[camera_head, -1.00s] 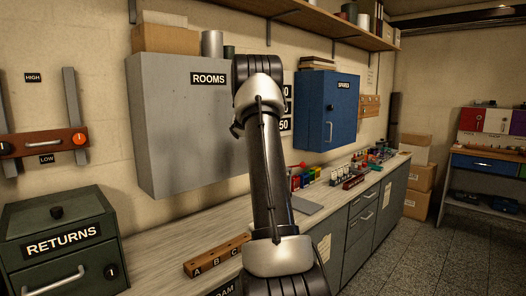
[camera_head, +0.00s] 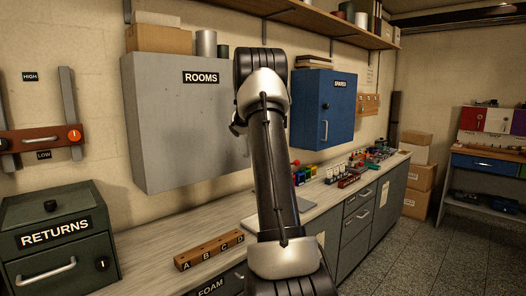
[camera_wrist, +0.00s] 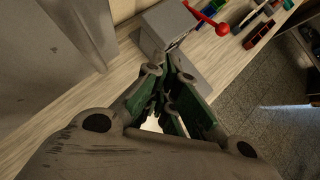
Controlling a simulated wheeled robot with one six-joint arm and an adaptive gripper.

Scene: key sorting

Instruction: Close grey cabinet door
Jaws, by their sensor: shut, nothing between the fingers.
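The grey cabinet (camera_head: 165,130), labelled ROOMS, hangs on the wall left of my arm. Its broad grey front faces me, and its right part is hidden behind my arm. I cannot tell from this view whether the door is fully flush. In the wrist view, grey panels of the cabinet (camera_wrist: 35,60) fill the upper left. My gripper (camera_wrist: 165,108) is shut and empty, above the worktop and to the right of those panels, apart from them in the picture. In the head view the gripper is hidden by my own arm.
A grey device with a red-knobbed lever (camera_wrist: 221,28) stands on the worktop (camera_head: 150,250) beyond the fingers. A lettered wooden block (camera_head: 208,250) and the green RETURNS box (camera_head: 55,232) are at the left. A blue cabinet (camera_head: 325,110) hangs to the right.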

